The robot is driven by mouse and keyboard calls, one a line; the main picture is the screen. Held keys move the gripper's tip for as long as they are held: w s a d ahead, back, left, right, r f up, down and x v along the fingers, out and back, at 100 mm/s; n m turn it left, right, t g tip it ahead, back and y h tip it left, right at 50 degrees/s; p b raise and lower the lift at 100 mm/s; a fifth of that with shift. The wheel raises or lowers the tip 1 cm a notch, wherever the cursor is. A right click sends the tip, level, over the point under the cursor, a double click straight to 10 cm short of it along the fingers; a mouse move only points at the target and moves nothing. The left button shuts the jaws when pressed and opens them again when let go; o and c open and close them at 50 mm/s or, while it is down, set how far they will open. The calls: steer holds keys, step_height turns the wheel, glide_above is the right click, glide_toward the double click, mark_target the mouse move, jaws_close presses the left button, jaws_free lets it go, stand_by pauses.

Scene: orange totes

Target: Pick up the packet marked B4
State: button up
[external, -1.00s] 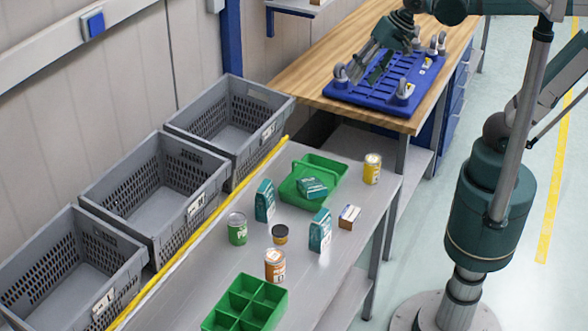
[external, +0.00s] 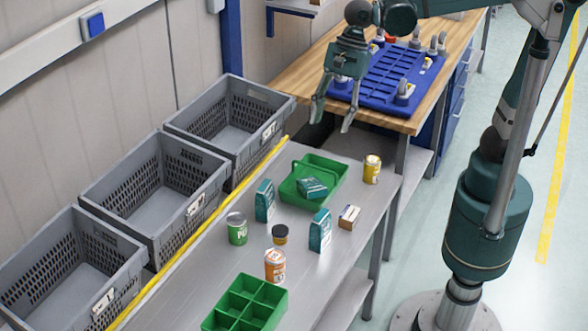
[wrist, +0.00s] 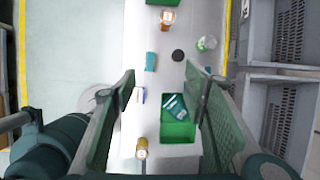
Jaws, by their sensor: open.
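Three teal packets are in the external view; their markings are too small to read. One packet (external: 264,200) stands upright left of the green tray, one (external: 320,230) stands upright in front of it, and one (external: 312,187) lies tilted in the green tray (external: 330,169). In the wrist view the tray packet (wrist: 176,106) lies between my fingers and another packet (wrist: 151,61) stands beyond. The third is mostly hidden by a finger. My gripper (external: 332,123) is open and empty, pointing down, above and behind the tray; its fingers also show in the wrist view (wrist: 160,72).
A yellow can (external: 372,169), small box (external: 349,217), green can (external: 237,228), dark-lidded jar (external: 280,234) and orange can (external: 275,266) stand on the grey table. A divided green tray (external: 245,304) is at the front. Grey crates (external: 155,195) line the left. A blue rack (external: 385,80) lies behind.

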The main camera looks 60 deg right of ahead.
mark_target(327, 210)
steer(key=shift+m, duration=0.7)
steer(key=a+f, duration=0.1)
steer(key=f, duration=1)
steer(key=a+f, duration=0.1)
steer(key=f, duration=0.9)
steer(key=s+a+f, duration=0.1)
steer(key=f, duration=1)
steer(key=shift+a+f, duration=0.15)
steer(key=shift+f, duration=0.2)
steer(key=shift+f, duration=0.1)
steer(key=shift+b+x, duration=0.4)
steer(key=shift+x, duration=0.75)
steer(key=shift+a, duration=0.1)
steer(key=shift+b+x, duration=0.5)
steer(key=shift+x, duration=2.1)
steer(key=shift+s, duration=0.15)
steer(key=c, duration=1)
